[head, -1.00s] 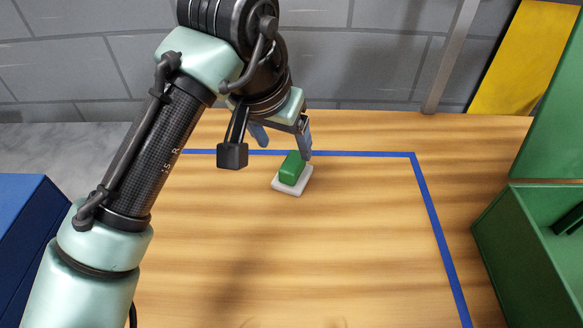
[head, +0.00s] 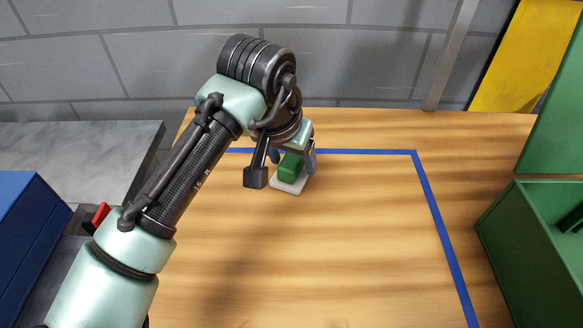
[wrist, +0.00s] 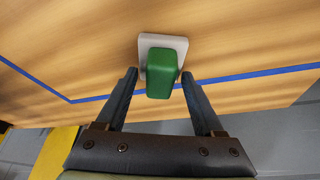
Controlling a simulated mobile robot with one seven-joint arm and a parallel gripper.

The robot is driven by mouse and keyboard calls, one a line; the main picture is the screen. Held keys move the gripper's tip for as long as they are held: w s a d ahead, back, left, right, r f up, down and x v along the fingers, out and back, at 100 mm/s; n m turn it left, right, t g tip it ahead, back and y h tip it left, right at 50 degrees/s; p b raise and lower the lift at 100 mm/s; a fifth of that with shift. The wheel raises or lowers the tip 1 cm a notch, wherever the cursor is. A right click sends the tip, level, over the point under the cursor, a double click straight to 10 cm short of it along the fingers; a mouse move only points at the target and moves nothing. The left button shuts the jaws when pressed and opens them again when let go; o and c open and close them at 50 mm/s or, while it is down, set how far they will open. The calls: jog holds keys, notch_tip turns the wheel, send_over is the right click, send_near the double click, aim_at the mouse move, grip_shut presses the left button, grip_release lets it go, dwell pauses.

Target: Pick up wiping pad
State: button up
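The wiping pad (head: 288,187) is a pale square base with a green block handle (head: 291,167) on top. It lies flat on the wooden table, near the far blue line. In the wrist view the pale base (wrist: 162,41) and green handle (wrist: 161,74) show between and just beyond the fingertips. My gripper (head: 294,160) is open, with one finger on each side of the handle; it also shows in the wrist view (wrist: 159,76). Gaps show between the fingers and the handle there. In the head view my wrist partly hides the handle's top.
A blue tape line (head: 437,220) marks an area on the wooden table (head: 365,240). A green open bin (head: 530,250) stands at the right, a blue box (head: 25,230) at the left. A grey block wall (head: 110,60) rises behind. The table's middle and front are clear.

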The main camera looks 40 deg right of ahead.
aim_at(292, 158)
grip_shut()
notch_tip(292, 158, up, 10)
jog(key=shift+r+p, duration=0.1)
jog(key=shift+p, duration=1)
